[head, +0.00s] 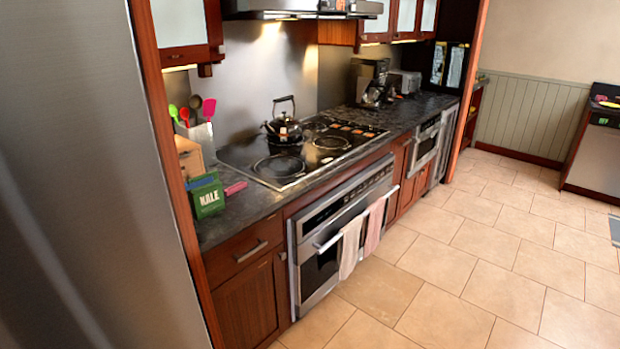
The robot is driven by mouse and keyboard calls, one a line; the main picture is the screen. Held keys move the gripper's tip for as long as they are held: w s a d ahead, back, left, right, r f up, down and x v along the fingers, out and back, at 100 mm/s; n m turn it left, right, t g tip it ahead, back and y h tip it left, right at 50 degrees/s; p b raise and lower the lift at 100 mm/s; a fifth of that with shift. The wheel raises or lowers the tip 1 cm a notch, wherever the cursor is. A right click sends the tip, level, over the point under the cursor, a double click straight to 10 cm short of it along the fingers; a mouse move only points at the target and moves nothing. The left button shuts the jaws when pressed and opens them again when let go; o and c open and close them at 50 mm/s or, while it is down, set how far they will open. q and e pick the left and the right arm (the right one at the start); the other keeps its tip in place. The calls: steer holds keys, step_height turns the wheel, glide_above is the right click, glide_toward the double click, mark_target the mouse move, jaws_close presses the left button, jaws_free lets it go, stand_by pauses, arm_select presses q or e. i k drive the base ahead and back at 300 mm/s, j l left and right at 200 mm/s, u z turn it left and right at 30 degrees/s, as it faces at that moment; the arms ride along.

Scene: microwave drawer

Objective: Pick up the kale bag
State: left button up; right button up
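The kale bag (208,198) is a small green pack with white lettering. It stands upright at the near left end of the dark countertop (240,213), close to the wooden side panel. Neither of my grippers shows in the head view.
A utensil holder (198,138), a wooden box (188,158) and a pink item (235,188) are near the bag. A kettle (284,128) sits on the cooktop (262,180). Towels (350,247) hang on the oven handle. A steel surface (70,180) fills the left. The tiled floor (450,270) is clear.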

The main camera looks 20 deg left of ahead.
mark_target(207, 200)
steer(key=i+l+z, duration=0.3)
steer(key=i, duration=0.8)
steer(key=i+z, duration=0.3)
steer(key=i, duration=0.8)
steer(key=i+u, duration=0.5)
steer(key=i, duration=0.15)
steer(key=i+l+u, duration=0.25)
steer(key=i+u, duration=0.25)
steer(key=i, duration=0.1)
